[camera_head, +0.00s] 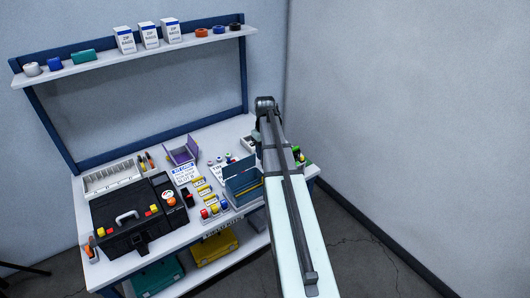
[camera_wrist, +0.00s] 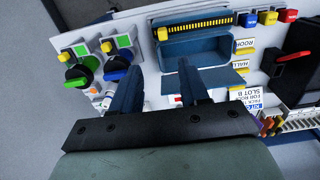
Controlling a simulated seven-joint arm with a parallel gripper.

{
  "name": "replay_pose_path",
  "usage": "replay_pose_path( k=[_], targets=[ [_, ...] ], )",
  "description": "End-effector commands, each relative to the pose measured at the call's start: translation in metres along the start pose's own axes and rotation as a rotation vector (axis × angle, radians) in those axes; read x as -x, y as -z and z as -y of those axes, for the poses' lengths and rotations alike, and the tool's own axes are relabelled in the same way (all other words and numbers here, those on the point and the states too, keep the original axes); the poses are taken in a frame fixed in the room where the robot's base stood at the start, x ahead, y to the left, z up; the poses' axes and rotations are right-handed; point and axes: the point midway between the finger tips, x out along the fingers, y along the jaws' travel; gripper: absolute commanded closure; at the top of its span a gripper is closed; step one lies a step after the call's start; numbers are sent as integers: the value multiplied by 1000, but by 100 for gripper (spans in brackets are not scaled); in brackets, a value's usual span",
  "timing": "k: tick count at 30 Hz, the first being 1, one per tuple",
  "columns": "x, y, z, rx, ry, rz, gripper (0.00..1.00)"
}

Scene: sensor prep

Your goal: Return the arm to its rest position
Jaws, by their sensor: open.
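My arm reaches over the right end of the workbench (camera_head: 130,262) in the head view, and its end hides part of the bench top. In the wrist view my gripper (camera_wrist: 154,72) has its two dark blue fingers spread apart, with nothing between them. Below the fingers is the bench with an open blue box (camera_wrist: 203,45), which also shows left of my arm in the head view (camera_head: 243,188). The fingers' height above the bench is hard to tell.
A purple bin (camera_head: 183,153) and small labelled parts lie mid-bench. A shelf (camera_head: 100,60) with zip bag boxes (camera_head: 149,36) is above. Green (camera_wrist: 80,72) and blue (camera_wrist: 118,68) knobs stand beside the blue box. Open floor lies right.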

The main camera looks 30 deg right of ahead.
Motion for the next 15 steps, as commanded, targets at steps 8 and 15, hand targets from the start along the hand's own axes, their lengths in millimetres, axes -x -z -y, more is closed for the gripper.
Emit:
replay_pose_path(
  k=[8, 15],
  targets=[
    [0, 0, 0, -1, 0, 0, 55],
    [0, 5, -3, -96, -12, -26, 55]
  ],
)
